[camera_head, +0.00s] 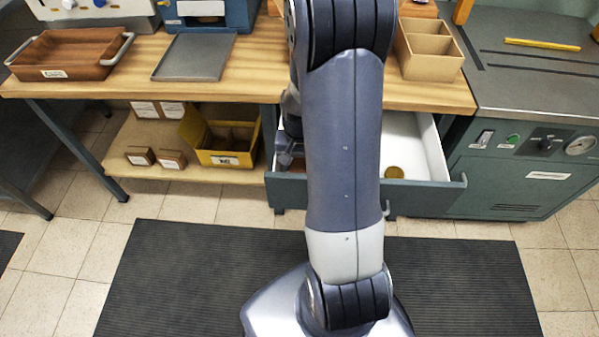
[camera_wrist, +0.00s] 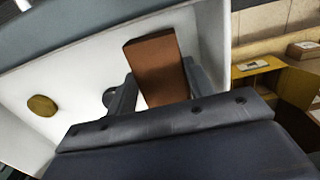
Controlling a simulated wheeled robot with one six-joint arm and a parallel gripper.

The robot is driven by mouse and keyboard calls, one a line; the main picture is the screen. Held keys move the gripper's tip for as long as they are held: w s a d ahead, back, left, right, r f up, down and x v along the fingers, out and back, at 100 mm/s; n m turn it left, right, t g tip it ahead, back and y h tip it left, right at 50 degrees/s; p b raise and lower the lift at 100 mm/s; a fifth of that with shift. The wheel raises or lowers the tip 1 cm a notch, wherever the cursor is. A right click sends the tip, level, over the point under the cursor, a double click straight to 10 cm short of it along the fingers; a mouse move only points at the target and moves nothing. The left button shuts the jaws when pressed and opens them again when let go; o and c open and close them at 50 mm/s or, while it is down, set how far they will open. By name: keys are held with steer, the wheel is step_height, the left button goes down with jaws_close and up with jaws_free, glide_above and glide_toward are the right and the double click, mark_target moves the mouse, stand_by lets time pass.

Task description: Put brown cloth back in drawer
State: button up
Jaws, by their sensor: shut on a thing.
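The brown cloth (camera_wrist: 155,68) looks like a folded, flat-sided block in the wrist view. My gripper (camera_wrist: 157,88) is shut on it, with one finger on each side. The cloth is over the white inside of the open drawer (camera_wrist: 80,75); I cannot tell whether it touches the drawer floor. In the head view the drawer (camera_head: 425,192) is pulled out below the wooden bench. My gripper (camera_head: 287,150) is at the drawer's left part there, mostly hidden by my arm, and the cloth is hardly visible.
A round yellow-brown disc (camera_head: 394,172) lies in the drawer, also seen in the wrist view (camera_wrist: 42,105). A yellow bin (camera_head: 222,150) and small boxes stand on the shelf to the left. A brown tray (camera_head: 70,57), grey tray (camera_head: 195,57) and divided box (camera_head: 428,52) are on the bench.

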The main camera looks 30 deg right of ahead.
mark_target(299, 166)
steer(key=shift+f, duration=1.9)
steer(key=shift+b, duration=0.3)
steer(key=shift+f, duration=0.2)
steer(key=o, duration=0.9)
steer(key=shift+o, duration=0.2)
steer(key=shift+r, duration=0.2)
step_height(299, 166, up, 12)
steer(key=shift+p, duration=1.05)
